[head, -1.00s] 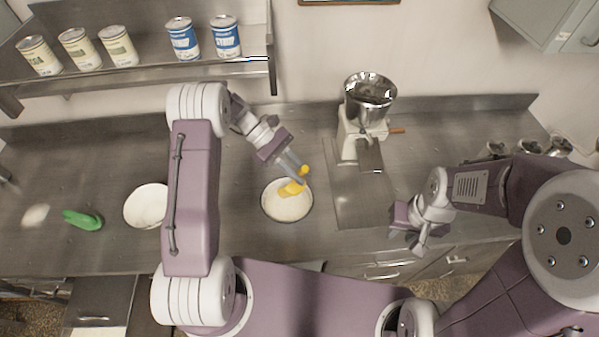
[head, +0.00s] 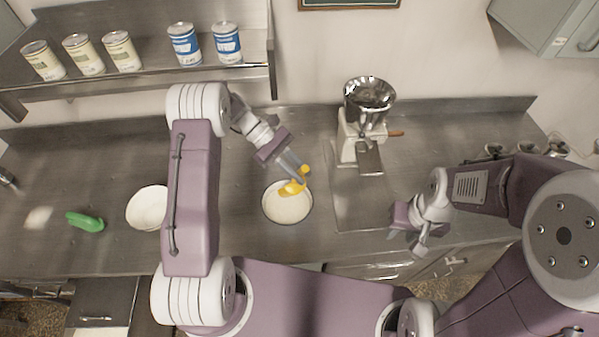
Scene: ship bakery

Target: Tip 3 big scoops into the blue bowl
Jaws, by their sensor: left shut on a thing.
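My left gripper (head: 299,172) is shut on a yellow scoop (head: 293,188). The scoop is over a round bowl (head: 267,215) with a thin dark rim, filled with pale, powdery stuff. I cannot tell whether the scoop touches the powder or what it holds. A second bowl (head: 146,208) stands to the left, white inside and partly hidden behind my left arm. Neither bowl shows a clear blue from here. My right gripper (head: 418,238) is empty and open near the counter's front edge.
A green scoop-like thing (head: 85,222) lies at the left beside a pale patch (head: 38,218). A grinder with a steel hopper (head: 369,95) stands at the back, right of the filled bowl. Tins (head: 184,45) stand on the shelf above. Small metal cups (head: 557,148) stand far right.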

